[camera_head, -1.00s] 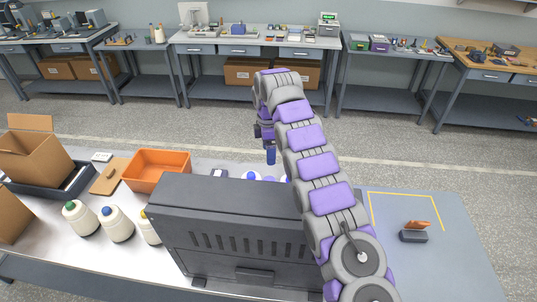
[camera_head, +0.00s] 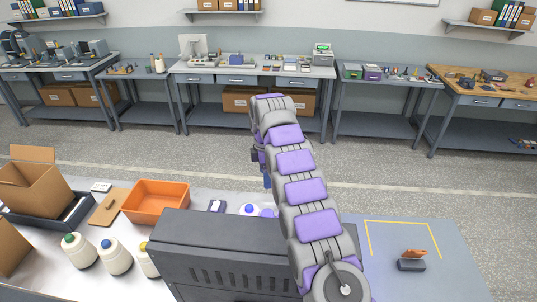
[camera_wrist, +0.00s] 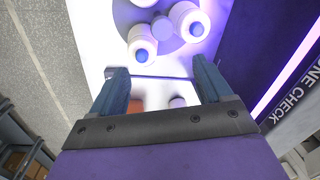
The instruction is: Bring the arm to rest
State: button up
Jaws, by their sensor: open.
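My arm reaches forward over the dark grey cabinet. My gripper shows in the head view only as a blue finger (camera_head: 267,180) behind the cabinet, mostly hidden by the arm. In the wrist view my gripper (camera_wrist: 160,66) has its two blue fingers wide apart. Between and beyond them are white bobbins with blue tops (camera_wrist: 142,52), on a round purple plate (camera_wrist: 170,42). A small pale cylinder (camera_wrist: 178,102) shows between the fingers. I cannot tell its distance. Nothing is seen held.
The dark cabinet (camera_head: 205,225) stands close under my arm. An orange bin (camera_head: 155,202), white bottles (camera_head: 115,256) and a cardboard box (camera_head: 35,185) are at left. A blue-grey mat (camera_head: 445,240) at right holds a small orange and dark item (camera_head: 412,262). Benches stand far behind.

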jog(key=s+d+r+m, duration=0.8)
jog(key=s+d+r, duration=0.3)
jog(key=s+r, duration=0.1)
jog(key=s+d+r+m, duration=0.1)
jog(key=s+d+m, duration=0.25)
jog(key=s, duration=0.65)
jog(key=s+d+r+m, duration=0.1)
jog(key=s+d+m, duration=0.25)
jog(key=s, duration=0.65)
jog(key=s+d+f+m, duration=0.1)
jog(key=s+f+m, duration=0.2)
jog(key=s, duration=0.7)
jog(key=s+d+f+m, duration=0.1)
jog(key=s+f+m, duration=0.2)
jog(key=s, duration=0.7)
notch_tip(320, 180, down, 16)
jog(key=b, duration=1.5)
jog(key=shift+w+g+b, duration=0.3)
jog(key=shift+g+b, duration=0.1)
jog(key=shift+r, duration=0.15)
jog(key=shift+c, duration=0.3)
